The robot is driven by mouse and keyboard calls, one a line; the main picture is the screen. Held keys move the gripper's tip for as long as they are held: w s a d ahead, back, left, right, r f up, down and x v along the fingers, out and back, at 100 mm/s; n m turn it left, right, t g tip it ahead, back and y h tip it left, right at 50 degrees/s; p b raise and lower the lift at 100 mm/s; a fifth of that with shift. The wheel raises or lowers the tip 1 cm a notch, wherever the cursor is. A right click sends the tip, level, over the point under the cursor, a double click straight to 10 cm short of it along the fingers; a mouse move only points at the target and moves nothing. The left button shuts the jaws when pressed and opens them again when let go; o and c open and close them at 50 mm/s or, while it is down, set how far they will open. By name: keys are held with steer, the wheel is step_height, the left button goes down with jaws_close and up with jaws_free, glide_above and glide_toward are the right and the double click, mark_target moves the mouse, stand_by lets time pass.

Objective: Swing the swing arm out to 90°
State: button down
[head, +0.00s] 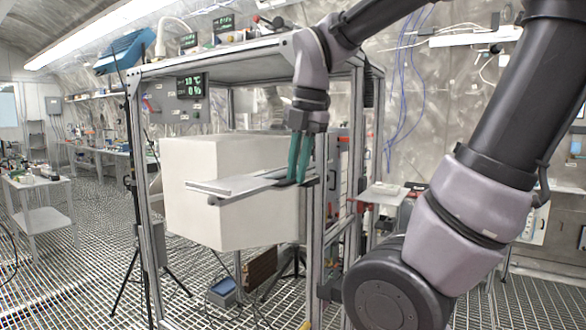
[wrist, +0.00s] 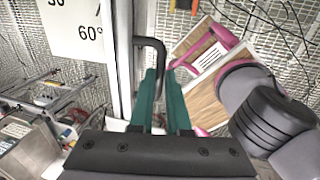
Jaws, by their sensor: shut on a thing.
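The swing arm (head: 247,191) is a pale metal bar standing out level from the frame, in front of a large white box. In the wrist view the bar (wrist: 122,50) runs away from me, with a dark bent handle (wrist: 150,43) on it. My gripper (head: 298,181) points down at the bar in the head view. Its green fingers (wrist: 164,105) are closed around the handle in the wrist view; they hide its lower part. A white angle plate (wrist: 76,28) marked 60° lies left of the bar. The arm's exact angle cannot be read.
The metal frame (head: 146,200) stands around the white box (head: 215,158), close to my gripper. A small shelf (head: 382,194) is right of the frame. A tripod and a blue case (head: 223,291) are on the grating floor below.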

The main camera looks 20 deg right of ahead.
steer(key=c, duration=0.9)
jaws_free()
steer(key=shift+r, duration=0.1)
steer(key=r, duration=0.3)
steer(key=s+d+r, duration=0.1)
steer(key=r, duration=0.6)
steer(key=shift+s+d+r, duration=0.15)
steer(key=shift+s+r, duration=0.05)
steer(key=shift+s, duration=0.15)
